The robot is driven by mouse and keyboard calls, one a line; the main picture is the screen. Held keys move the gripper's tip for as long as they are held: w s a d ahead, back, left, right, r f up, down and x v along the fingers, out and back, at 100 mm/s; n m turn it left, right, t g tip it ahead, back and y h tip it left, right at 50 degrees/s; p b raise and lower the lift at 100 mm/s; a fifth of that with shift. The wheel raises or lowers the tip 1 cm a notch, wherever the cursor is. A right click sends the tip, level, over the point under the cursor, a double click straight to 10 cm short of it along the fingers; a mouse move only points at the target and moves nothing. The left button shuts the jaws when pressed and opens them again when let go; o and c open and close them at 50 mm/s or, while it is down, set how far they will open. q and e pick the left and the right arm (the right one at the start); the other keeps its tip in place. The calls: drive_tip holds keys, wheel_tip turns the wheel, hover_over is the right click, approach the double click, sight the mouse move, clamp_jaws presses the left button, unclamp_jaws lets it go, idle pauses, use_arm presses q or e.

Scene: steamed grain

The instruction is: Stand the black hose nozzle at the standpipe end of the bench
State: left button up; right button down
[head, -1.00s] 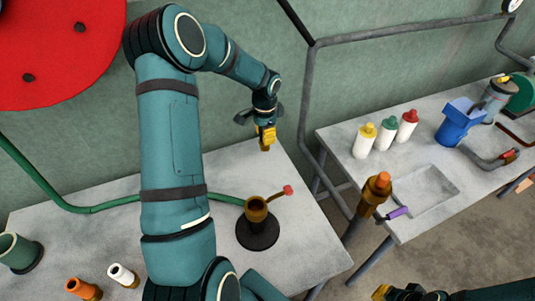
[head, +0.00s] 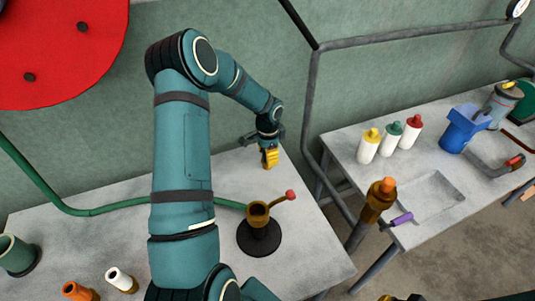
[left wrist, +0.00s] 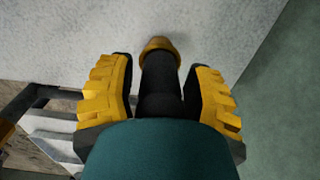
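The black hose nozzle (left wrist: 160,85) with a brass end shows in the left wrist view, lying between the fingers of my left gripper (left wrist: 160,92). Narrow pale gaps show on both sides between the finger pads and the nozzle, so the gripper looks open around it. The brass end points to the pale bench top; whether it touches cannot be told. In the head view my left gripper (head: 269,157) is low over the far right part of the left bench (head: 310,250), and its yellow fingers hide the nozzle. Only a sliver of my right gripper shows at the bottom edge.
A brass cup on a black round base (head: 259,238) with a red-knobbed lever stands in front of my left gripper. A brown post with an orange top (head: 378,200) rises between the benches. The right bench (head: 345,140) holds several bottles and a blue vessel (head: 462,130).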

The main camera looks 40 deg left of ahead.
use_arm(q)
drive_tip(key=shift+r, duration=0.1)
drive_tip(key=shift+r, duration=0.2)
wheel_tip(320, 180, up, 12)
drive_tip(key=shift+f+p, duration=0.1)
drive_tip(key=shift+p, duration=0.95)
